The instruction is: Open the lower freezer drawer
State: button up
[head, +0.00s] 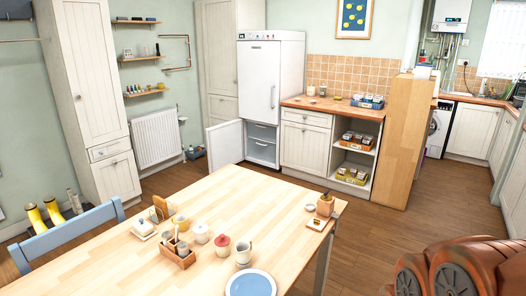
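A white fridge-freezer (271,75) stands against the back wall, left of the wooden counter. Its upper door is shut. Its lower door (226,145) is swung open to the left, baring the freezer compartment. Inside I see an upper drawer (262,131) and, below it, the lower freezer drawer (262,152). Both are grey and small in the view; the lower one seems to sit inside the compartment. My gripper is not in view. The orange-brown rounded part at the bottom right looks like part of my arm, far from the freezer.
A wooden table (95,262) with jars, a caddy and a plate fills the foreground, between me and the freezer. A blue chair (68,236) is at its left. An open-shelf cabinet (357,155) stands right of the freezer. Bare floor (400,225) lies right of the table.

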aim_at(251, 149)
jog(key=z, duration=0.85)
jog(key=i, duration=5.35)
jog(key=u, duration=2.45)
jog(key=i, duration=2.65)
